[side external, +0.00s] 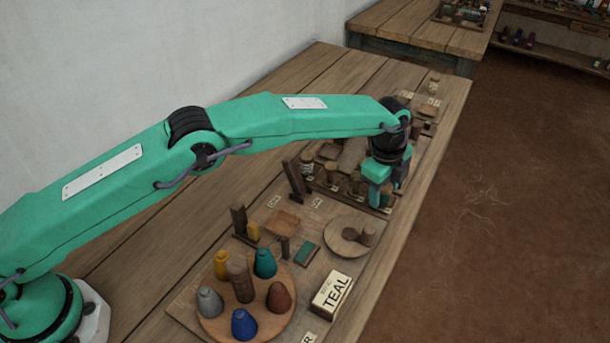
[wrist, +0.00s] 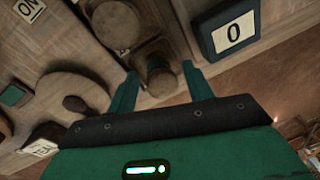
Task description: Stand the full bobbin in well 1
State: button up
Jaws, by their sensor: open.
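My gripper (side external: 387,190) is open and points down over the near right edge of a row of wooden holders (side external: 345,192) on the bench. In the wrist view, a round-topped brown wooden piece (wrist: 158,76) stands between my two teal fingers, with gaps on both sides; I cannot tell whether it is the full bobbin. A wooden block (wrist: 118,20) with a round piece lies just above it. Pale spool-like pieces (side external: 331,171) stand in the holders left of my gripper in the side view. Well 1 cannot be picked out by its number.
A round board with a small peg (side external: 336,235), a TEAL sign (side external: 332,292) and a turntable (side external: 213,324) of coloured cones stand nearer my base. An upright wooden post (side external: 295,181) stands left of the holders.

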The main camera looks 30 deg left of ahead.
jog(key=shift+r, duration=0.1)
notch_tip(320, 180, up, 12)
jog(key=s, duration=0.1)
jog(key=shift+a, duration=0.35)
dwell(0.3)
jog(key=shift+s, duration=0.1)
dwell(0.4)
